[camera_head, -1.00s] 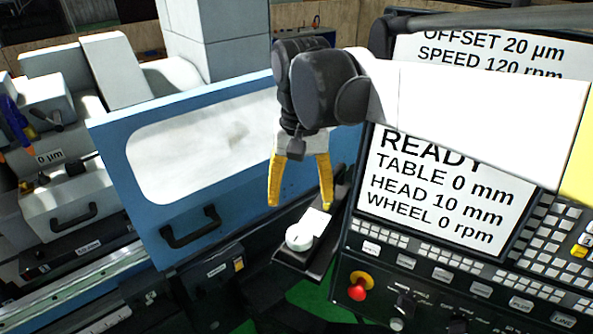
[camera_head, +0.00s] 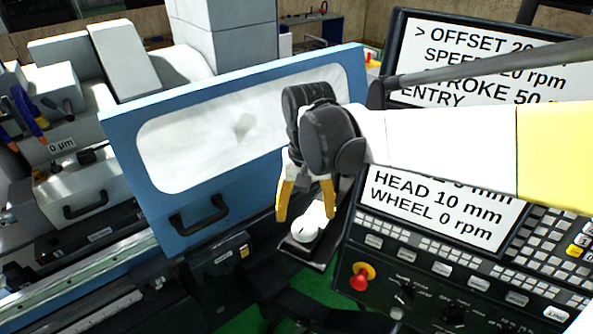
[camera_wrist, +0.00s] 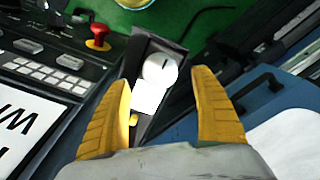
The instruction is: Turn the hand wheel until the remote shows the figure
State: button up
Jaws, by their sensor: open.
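The remote (camera_head: 316,221) lies on a dark tray (camera_head: 302,251) beside the control panel. It has a white rectangular face and a round white hand wheel (camera_head: 305,230) with a small dark mark. In the wrist view, the hand wheel (camera_wrist: 160,69) and the remote's white face (camera_wrist: 149,97) show between and beyond my fingers; the figure on the face cannot be read. My gripper (camera_head: 305,203) is open, with yellow fingers pointing down above the remote. In the wrist view my gripper (camera_wrist: 165,108) is empty, its fingers apart on either side of the remote.
The control panel screen (camera_head: 440,200) stands to the right, partly behind my arm. A red emergency button (camera_head: 363,275) sits below it. A blue machine door (camera_head: 240,150) with a black handle (camera_head: 200,215) stands to the left. Green floor (camera_head: 320,290) shows below.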

aim_at(305, 225)
notch_tip(305, 225, down, 5)
jog(key=shift+f, duration=0.15)
jog(key=c, duration=1.2)
jog(key=shift+m+b, duration=0.3)
